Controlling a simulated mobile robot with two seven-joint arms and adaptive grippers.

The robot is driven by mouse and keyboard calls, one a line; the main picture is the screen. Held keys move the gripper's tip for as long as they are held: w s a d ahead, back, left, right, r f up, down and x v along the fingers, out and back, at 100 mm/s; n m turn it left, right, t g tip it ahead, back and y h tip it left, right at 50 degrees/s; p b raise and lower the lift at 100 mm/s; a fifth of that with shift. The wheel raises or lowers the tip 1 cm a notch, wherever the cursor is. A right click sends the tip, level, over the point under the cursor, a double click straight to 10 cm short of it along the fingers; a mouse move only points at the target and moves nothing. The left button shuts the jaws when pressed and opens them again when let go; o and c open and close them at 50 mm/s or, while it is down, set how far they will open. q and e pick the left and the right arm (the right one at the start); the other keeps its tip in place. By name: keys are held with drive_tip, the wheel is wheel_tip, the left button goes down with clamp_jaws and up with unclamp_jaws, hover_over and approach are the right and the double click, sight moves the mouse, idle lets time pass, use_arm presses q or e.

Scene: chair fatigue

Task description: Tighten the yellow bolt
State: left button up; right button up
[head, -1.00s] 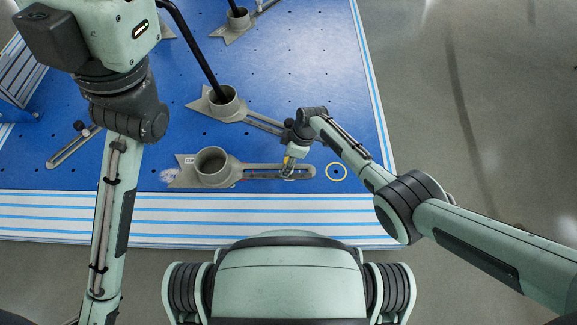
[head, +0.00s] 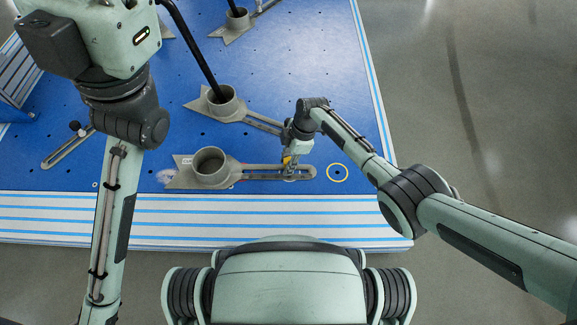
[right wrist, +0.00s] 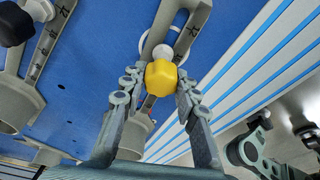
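The yellow bolt (right wrist: 161,78) has a lobed yellow head on a pale shaft, over the slot of a grey slotted bracket (right wrist: 192,10). In the head view the bolt (head: 287,160) is a small yellow patch below my right wrist. The bracket's round cup (head: 210,163) is to its left. My right gripper (right wrist: 161,88) has one finger on each side of the bolt head, and both fingertips appear to touch it. The bolt's lower end is hidden. My left arm crosses the left of the head view, but its gripper is outside the picture.
The blue table (head: 310,60) has a blue-and-white striped front edge (head: 200,215). A second cupped bracket (head: 221,103) with a black rod stands behind the first. Grey floor (head: 480,100) is open at right.

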clamp_jaws()
drive_tip(key=shift+r+m+p, duration=0.15)
drive_tip(key=shift+m+p, duration=0.75)
drive_tip(key=shift+m, duration=0.1)
drive_tip(key=shift+m+t+p, duration=0.35)
drive_tip(key=shift+m+t, duration=0.05)
drive_tip(key=shift+m, duration=0.4)
drive_tip(key=shift+f, duration=0.2)
drive_tip(key=shift+m, duration=0.3)
drive_tip(key=shift+r+m+t+p, duration=0.2)
drive_tip(key=shift+m+t+p, duration=0.1)
drive_tip(key=shift+m+p, duration=0.45)
drive_tip(key=shift+f+m+h+p, duration=0.1)
drive_tip(key=shift+m+h+p, duration=0.2)
drive_tip(key=shift+m, duration=0.55)
drive_tip(key=shift+w+f+m+t, duration=0.1)
drive_tip(key=shift+m+t, duration=0.2)
